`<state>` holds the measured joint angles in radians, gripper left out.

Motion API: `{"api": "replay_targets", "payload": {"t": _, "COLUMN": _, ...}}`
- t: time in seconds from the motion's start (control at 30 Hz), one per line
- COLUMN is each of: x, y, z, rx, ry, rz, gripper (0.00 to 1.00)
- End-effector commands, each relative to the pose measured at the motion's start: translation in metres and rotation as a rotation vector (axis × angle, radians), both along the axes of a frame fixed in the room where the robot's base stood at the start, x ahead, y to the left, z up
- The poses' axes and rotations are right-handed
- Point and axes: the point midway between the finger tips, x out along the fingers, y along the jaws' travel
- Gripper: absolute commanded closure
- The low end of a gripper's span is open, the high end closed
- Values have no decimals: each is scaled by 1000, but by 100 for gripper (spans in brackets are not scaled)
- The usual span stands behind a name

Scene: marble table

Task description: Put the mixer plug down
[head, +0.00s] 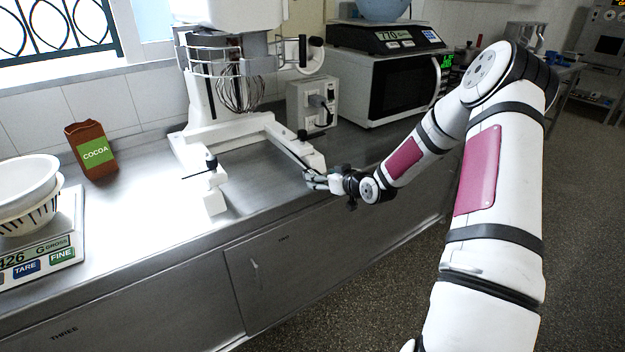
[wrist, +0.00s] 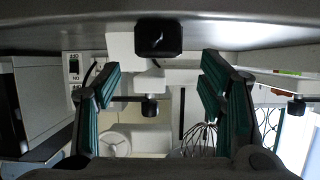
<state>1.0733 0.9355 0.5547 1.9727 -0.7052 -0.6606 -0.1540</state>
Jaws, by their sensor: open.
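A black block (wrist: 158,38), which looks like the mixer plug, shows between my open fingers in the wrist view, where the picture is upside down. It is close to the steel counter surface; I cannot tell whether it touches. My gripper (head: 312,180) is low over the counter's front edge, at the front end of the mixer's right leg. In the wrist view my gripper's (wrist: 160,90) green-padded fingers stand wide apart, with a gap on each side of the block. In the head view the fingers hide the block. The white stand mixer (head: 228,90) stands behind.
A grey socket box (head: 312,105) stands right of the mixer, with a white microwave (head: 385,85) beside it. The mixer's left leg (head: 215,200) reaches forward. A cocoa box (head: 92,150) and a scale (head: 62,235) are at left. The counter (head: 130,215) between is clear.

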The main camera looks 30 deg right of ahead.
Motion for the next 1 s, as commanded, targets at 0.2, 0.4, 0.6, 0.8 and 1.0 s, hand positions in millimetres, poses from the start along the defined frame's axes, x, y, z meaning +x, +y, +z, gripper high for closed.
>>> {"api": "replay_targets", "payload": {"t": 0.2, "x": 22, "y": 0, "z": -10, "rx": 0, "ry": -1, "rz": 2, "gripper": 37}}
{"api": "replay_targets", "payload": {"t": 0.4, "x": 45, "y": -1, "z": -19, "rx": 0, "ry": 0, "rz": 1, "gripper": 37}}
{"api": "replay_targets", "payload": {"t": 0.6, "x": 49, "y": -1, "z": -21, "rx": 0, "ry": 1, "rz": 0, "gripper": 37}}
{"api": "replay_targets", "payload": {"t": 0.8, "x": 49, "y": -1, "z": -20, "rx": -1, "ry": 1, "rz": 0, "gripper": 57}}
{"api": "replay_targets", "payload": {"t": 1.0, "x": 48, "y": -1, "z": -20, "rx": -1, "ry": 1, "rz": 0, "gripper": 89}}
